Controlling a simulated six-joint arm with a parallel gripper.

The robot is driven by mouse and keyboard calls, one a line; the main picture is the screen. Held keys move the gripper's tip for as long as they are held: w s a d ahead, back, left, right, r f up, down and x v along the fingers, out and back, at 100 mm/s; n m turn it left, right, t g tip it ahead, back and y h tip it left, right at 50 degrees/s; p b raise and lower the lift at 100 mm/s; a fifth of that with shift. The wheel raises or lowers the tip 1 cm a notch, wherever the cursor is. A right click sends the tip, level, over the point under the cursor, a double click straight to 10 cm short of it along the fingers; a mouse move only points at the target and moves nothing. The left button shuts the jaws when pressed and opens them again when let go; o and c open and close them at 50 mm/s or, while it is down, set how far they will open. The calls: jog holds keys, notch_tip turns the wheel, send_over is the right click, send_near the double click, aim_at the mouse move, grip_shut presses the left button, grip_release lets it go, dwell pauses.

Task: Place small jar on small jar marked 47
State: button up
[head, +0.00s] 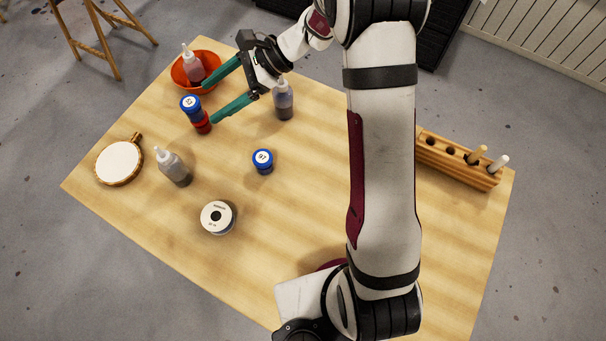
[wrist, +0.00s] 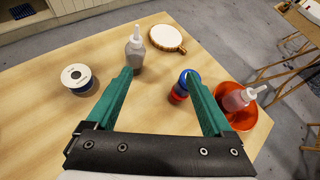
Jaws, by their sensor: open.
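A blue small jar (head: 190,103) with a white numbered label on its lid appears stacked on a red small jar (head: 202,123) at the left back of the table. The blue one (wrist: 189,77) and the red one (wrist: 179,93) show beside the right finger in the wrist view. Another blue-lidded small jar (head: 263,161) with a numbered label stands alone mid-table. The label digits are too small to read surely. My gripper (head: 209,103) is open and holds nothing, its fingertips near the stack.
An orange bowl (head: 180,80) holding a squeeze bottle (head: 194,68) is behind the stack. Other bottles (head: 174,167) (head: 284,103) stand nearby. A round framed disc (head: 119,162) lies left, a white spool (head: 217,217) in front, and a wooden rack (head: 450,164) right. Bare table surrounds the lone jar.

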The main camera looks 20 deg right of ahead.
jog(key=s+d+r+n+g+h, duration=0.2)
jog(key=s+r+n+h, duration=0.3)
jog(key=s, duration=0.8)
jog(key=s+d+n+h, duration=0.2)
jog(key=s+d+n, duration=0.1)
jog(key=s, duration=0.5)
jog(key=s+d+n+t+h, duration=0.1)
jog(key=s+d+n+h, duration=0.2)
jog(key=s+d, duration=0.2)
jog(key=s, duration=0.2)
jog(key=shift+s+d, duration=0.15)
jog(key=shift+s, duration=0.25)
